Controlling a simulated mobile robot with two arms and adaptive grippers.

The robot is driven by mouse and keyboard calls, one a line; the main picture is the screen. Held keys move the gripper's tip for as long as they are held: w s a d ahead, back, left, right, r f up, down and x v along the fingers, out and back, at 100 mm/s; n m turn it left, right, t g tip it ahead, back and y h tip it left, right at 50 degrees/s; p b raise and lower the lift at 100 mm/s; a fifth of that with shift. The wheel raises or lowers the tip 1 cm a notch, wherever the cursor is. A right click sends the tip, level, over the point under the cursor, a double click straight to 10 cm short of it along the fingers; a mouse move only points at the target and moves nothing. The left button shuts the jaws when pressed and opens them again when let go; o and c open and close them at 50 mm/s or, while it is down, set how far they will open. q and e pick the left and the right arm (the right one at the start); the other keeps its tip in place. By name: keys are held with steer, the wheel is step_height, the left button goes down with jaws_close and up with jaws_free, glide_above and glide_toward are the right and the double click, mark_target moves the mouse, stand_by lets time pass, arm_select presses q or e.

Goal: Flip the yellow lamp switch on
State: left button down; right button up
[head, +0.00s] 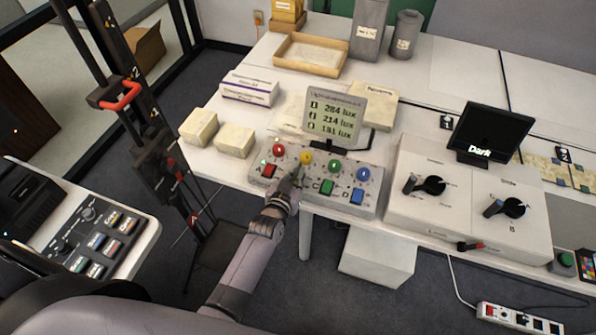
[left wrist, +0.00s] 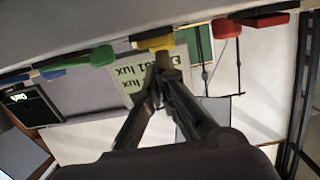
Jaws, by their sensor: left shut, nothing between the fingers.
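The grey control box (head: 327,196) stands at the table's front edge. It has a row of round red, yellow, green and blue knobs, with coloured switches below. The yellow knob (head: 306,158) shows just beyond my left gripper (head: 297,174), which covers the place between the red switch (head: 269,170) and green switch (head: 326,187). In the left wrist view the yellow switch (left wrist: 153,43) is right at the tips of my shut, empty left gripper (left wrist: 163,66). I cannot tell whether they touch. My right gripper is out of view.
A lux display (head: 335,115) stands behind the box. A dial box (head: 470,205) with a small black "Dark" screen (head: 490,133) stands to its right. Two pale blocks (head: 235,140) and a white carton (head: 250,88) lie at left. A wooden tray (head: 311,55) is farther back.

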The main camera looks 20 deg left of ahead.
stand_by(0.3)
arm_select(q)
steer(key=shift+w+g+p, duration=0.2)
steer(key=shift+g+p, duration=0.2)
steer(key=shift+p, duration=0.55)
steer(key=shift+f, duration=0.35)
steer(key=shift+w+r+b, duration=0.1)
steer(key=shift+w+b, duration=0.25)
steer(key=shift+w, duration=0.45)
